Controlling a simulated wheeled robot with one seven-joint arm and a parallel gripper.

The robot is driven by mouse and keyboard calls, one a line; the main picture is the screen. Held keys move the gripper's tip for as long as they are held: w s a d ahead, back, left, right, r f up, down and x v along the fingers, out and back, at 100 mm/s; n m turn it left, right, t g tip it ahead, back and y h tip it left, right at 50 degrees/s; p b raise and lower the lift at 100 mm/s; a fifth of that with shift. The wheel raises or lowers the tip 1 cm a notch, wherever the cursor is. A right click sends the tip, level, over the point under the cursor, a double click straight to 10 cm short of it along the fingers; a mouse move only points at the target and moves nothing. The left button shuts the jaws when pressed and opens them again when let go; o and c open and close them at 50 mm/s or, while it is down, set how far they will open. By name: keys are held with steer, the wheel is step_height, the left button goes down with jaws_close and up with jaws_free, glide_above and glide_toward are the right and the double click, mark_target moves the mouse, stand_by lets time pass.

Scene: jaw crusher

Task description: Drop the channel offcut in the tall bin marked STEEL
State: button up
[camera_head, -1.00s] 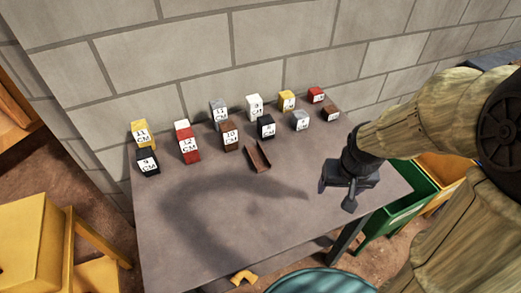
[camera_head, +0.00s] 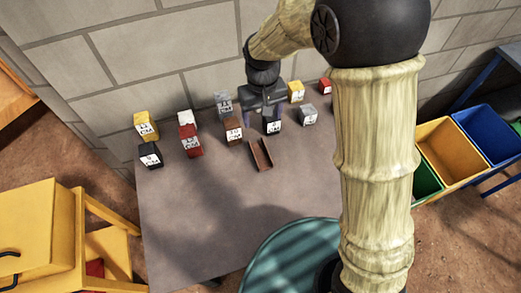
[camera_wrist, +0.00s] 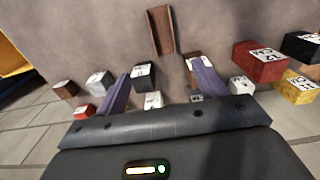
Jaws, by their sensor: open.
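The channel offcut (camera_head: 261,154) is a short rust-brown U-shaped piece. It lies on the grey table (camera_head: 210,215), in front of the rows of labelled blocks. In the wrist view the offcut (camera_wrist: 160,30) lies at the top, beyond the fingertips. My gripper (camera_head: 262,118) is over the blocks behind the offcut, apart from it. In the wrist view my gripper (camera_wrist: 160,72) has its two purple fingers spread, with nothing held. I cannot pick out a tall bin marked STEEL; no bin marking is readable.
A black block (camera_head: 271,125) and a brown block (camera_head: 233,130) stand close to my gripper, among several labelled blocks. Green (camera_head: 426,180), yellow (camera_head: 450,150) and blue (camera_head: 487,135) bins stand right of the table. A yellow stand (camera_head: 40,235) is at left. The table's front is clear.

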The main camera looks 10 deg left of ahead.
steer(key=p, duration=0.2)
glide_above(260, 155)
steer(key=f, duration=1.2)
steer(key=shift+w+d, duration=0.25)
steer(key=shift+d, duration=0.05)
steer(key=shift+f, duration=0.15)
steer(key=shift+s+a+f+p, duration=0.15)
steer(key=shift+f+p, duration=0.3)
steer(key=shift+f, duration=0.8)
steer(key=shift+s+a+f+p, duration=0.15)
steer(key=shift+f+p, duration=0.25)
steer(key=shift+f, duration=0.85)
steer(key=shift+d, duration=0.1)
steer(key=shift+c, duration=0.4)
